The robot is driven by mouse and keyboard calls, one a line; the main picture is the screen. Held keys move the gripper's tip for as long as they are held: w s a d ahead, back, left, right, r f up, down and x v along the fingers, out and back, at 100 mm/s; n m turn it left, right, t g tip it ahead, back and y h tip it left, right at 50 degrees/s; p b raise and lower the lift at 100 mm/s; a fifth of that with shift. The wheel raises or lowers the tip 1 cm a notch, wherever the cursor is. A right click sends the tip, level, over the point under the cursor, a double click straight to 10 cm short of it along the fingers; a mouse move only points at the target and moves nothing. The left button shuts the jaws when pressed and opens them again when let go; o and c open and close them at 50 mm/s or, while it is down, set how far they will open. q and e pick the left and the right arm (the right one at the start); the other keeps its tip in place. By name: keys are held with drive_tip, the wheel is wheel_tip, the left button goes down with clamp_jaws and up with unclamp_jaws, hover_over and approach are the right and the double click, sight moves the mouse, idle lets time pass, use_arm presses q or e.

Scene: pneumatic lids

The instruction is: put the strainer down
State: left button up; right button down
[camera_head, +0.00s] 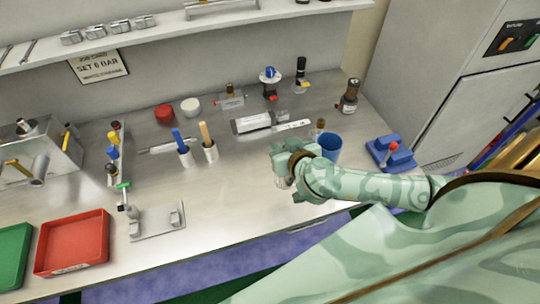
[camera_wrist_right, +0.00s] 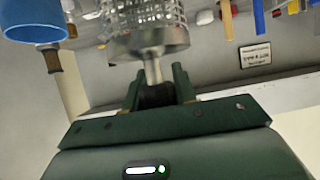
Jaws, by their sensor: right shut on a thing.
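The strainer (camera_wrist_right: 146,20), a metal mesh basket with a short metal neck, is in the right wrist view. My right gripper (camera_wrist_right: 157,92) is shut on the dark part at the end of its neck. In the head view my right gripper (camera_head: 286,166) is over the front middle of the steel bench (camera_head: 225,205), just left of the blue cup. Only a small part of the strainer (camera_head: 284,183) shows there, below the gripper; the rest is hidden. I cannot tell whether it touches the bench. My left gripper is not in view.
A blue cup (camera_head: 328,147) stands close to the right of my gripper. A blue device (camera_head: 391,152) is further right. White holders with blue (camera_head: 184,155) and yellow (camera_head: 209,150) sticks stand left. A red tray (camera_head: 73,243) lies at far left. Bench between plate (camera_head: 157,221) and gripper is clear.

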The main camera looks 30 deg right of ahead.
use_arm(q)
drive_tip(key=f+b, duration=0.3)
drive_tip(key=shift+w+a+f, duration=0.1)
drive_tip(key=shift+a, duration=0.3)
use_arm(e)
drive_tip(key=w+f, duration=0.6)
drive_tip(key=f, duration=0.3)
drive_tip(key=shift+f, duration=0.2)
drive_tip(key=shift+d+f, duration=0.1)
drive_tip(key=shift+d, duration=0.05)
drive_tip(key=c, duration=1.1)
unclamp_jaws()
use_arm(q)
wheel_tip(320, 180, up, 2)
drive_tip(key=p, duration=0.2)
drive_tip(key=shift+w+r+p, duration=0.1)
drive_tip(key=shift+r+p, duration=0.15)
drive_tip(key=shift+p, duration=0.05)
use_arm(e)
drive_tip(key=v, duration=1.2)
